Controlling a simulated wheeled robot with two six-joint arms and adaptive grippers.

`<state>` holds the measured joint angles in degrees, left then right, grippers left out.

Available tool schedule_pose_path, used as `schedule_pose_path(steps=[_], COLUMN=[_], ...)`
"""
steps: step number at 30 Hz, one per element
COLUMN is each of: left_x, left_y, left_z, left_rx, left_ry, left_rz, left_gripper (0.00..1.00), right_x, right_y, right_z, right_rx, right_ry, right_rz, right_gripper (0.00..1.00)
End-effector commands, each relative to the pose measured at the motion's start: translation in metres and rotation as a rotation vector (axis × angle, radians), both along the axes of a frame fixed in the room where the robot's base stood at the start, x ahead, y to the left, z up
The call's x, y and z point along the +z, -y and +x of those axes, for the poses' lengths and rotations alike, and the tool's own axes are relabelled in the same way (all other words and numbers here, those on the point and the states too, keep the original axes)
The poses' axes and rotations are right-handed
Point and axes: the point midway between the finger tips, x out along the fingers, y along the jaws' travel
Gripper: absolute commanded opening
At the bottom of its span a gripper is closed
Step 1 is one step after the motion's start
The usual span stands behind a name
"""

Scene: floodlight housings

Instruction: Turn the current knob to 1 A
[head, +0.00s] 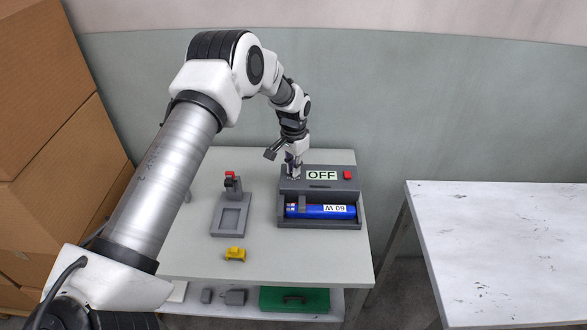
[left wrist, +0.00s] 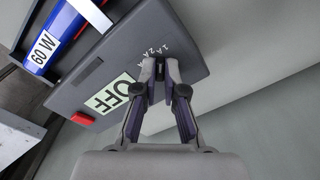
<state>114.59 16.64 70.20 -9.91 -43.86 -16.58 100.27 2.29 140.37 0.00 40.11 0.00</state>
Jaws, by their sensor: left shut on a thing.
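The current knob (left wrist: 160,72) is a small dark piece on the grey tester box (head: 322,184), mostly hidden between my fingertips. Marks reading 1 A and 2 A, and a partly hidden one, stand beside it in the left wrist view; where the knob points I cannot tell. My left gripper (head: 293,172) reaches down onto the box's left end and is shut on the knob; it also shows in the left wrist view (left wrist: 160,76). The display (head: 321,175) reads OFF. A red button (head: 348,175) sits right of it. My right gripper is not in view.
A blue cylinder (head: 312,211) marked 60 W lies in the box's front trough. A grey fixture with a red-topped clamp (head: 231,214) and a yellow piece (head: 235,254) are on the table. A green case (head: 294,299) is on the lower shelf. A bare white table (head: 505,245) stands right.

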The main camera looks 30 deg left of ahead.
Motion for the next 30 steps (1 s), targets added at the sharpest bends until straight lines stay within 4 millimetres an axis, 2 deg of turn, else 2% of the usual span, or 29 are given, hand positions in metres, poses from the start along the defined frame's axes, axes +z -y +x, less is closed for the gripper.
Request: schedule_pose_path(steps=[9, 22, 24, 25, 30], left_x=[-0.0023, -0.0023, -0.0022, -0.0021, -0.0012], left_y=[0.0005, 0.0006, 0.0006, 0.0005, 0.0004], left_z=[-0.0015, -0.0017, -0.0016, -0.0015, -0.0009], left_rx=[-0.094, -0.103, -0.103, -0.103, -0.102], left_ry=[-0.004, -0.005, -0.005, -0.004, -0.003], left_rz=[-0.001, -0.001, -0.001, -0.001, 0.000], left_gripper=[0.00, 0.00, 0.30, 0.34, 0.34], right_x=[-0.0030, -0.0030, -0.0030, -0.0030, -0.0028], right_y=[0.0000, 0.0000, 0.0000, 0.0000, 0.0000], right_z=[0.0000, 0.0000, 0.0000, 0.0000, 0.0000], right_rx=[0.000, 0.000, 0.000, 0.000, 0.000], right_ry=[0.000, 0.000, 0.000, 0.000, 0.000], right_rz=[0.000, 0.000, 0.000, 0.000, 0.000], right_gripper=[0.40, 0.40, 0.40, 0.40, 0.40])
